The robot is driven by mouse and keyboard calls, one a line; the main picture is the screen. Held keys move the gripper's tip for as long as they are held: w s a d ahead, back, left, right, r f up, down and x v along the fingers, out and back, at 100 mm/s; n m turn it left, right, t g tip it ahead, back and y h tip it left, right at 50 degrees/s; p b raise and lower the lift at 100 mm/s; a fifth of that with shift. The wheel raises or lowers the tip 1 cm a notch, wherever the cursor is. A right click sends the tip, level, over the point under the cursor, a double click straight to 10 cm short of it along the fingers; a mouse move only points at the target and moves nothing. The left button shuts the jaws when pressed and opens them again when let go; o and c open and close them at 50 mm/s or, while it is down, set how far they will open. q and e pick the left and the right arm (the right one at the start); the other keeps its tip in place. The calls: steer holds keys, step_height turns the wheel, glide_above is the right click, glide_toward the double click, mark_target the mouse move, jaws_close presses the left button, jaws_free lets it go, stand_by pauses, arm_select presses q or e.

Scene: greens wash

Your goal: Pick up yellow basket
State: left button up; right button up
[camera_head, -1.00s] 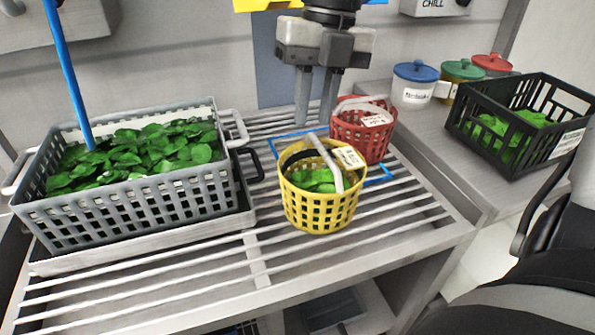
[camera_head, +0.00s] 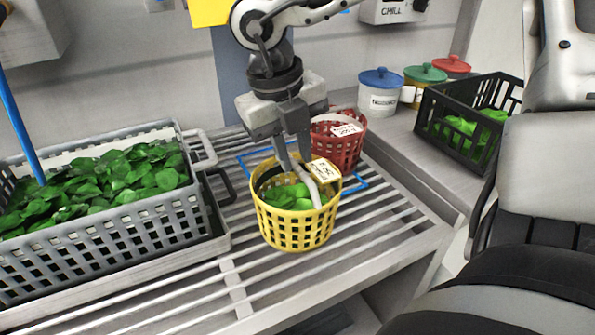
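The yellow basket (camera_head: 296,230) stands upright on the slatted rack, holding green leaves (camera_head: 288,196). Its grey handle (camera_head: 317,190) arches over the top, and a white label (camera_head: 323,170) is on its far rim. My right gripper (camera_head: 297,165) points down at the basket, with its fingertips at the handle near the far rim. The two fingers show a gap between them, so it looks open; whether they touch the handle cannot be told. The fingers hide part of the handle and rim. My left gripper is not in view.
A red basket (camera_head: 352,150) stands close behind, partly hidden by my gripper. A grey crate of leaves (camera_head: 130,225) is at left, with a blue pole (camera_head: 22,130). A black crate (camera_head: 445,135) and lidded jars (camera_head: 380,98) are at right. The rack's front slats (camera_head: 330,265) are bare.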

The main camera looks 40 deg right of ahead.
mark_target(294, 162)
steer(key=f, duration=0.5)
steer(key=shift+w+d, duration=0.1)
steer(key=shift+d, duration=0.3)
jaws_close()
steer(key=shift+r, duration=0.1)
stand_by(0.9)
